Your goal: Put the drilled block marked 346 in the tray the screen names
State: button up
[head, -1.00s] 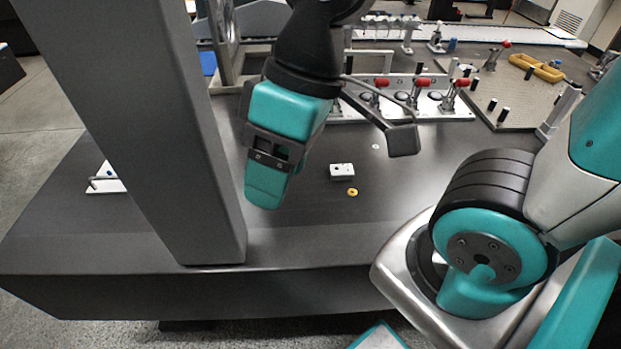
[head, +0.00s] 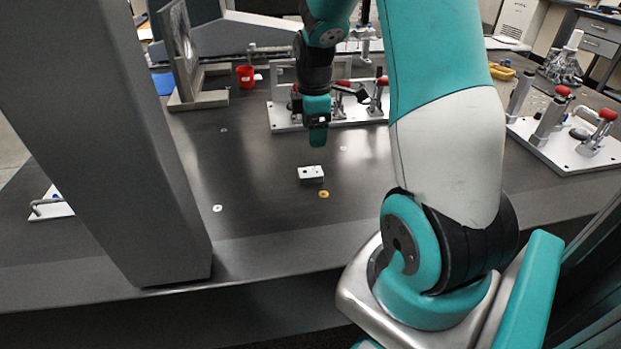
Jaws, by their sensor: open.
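A small white block (head: 311,173) with dark holes in its top lies on the dark table, in the middle of the head view. Its marking is too small to read. My gripper (head: 318,135) points down a little above and behind the block, apart from it. It holds nothing that I can see, and its fingers overlap in this view. No tray and no screen can be made out for certain.
A yellow ring (head: 324,194) lies just in front of the block, and a white disc (head: 217,208) lies to the left. A clamp fixture (head: 285,118) stands behind my gripper. A red cup (head: 245,76) stands at the back left. A grey column (head: 105,140) fills the left side.

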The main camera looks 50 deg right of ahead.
send_over(312, 172)
jog(key=f, duration=0.6)
jog(key=shift+d+f+b, duration=0.15)
jog(key=shift+d+b, duration=0.15)
jog(key=shift+b, duration=0.05)
jog(key=f, duration=0.5)
jog(key=shift+a+f+b, duration=0.25)
jog(key=shift+f+b, duration=0.05)
jog(key=shift+b, duration=0.05)
jog(key=c, duration=1.1)
jog(key=shift+c, duration=0.2)
jog(key=shift+r, duration=0.2)
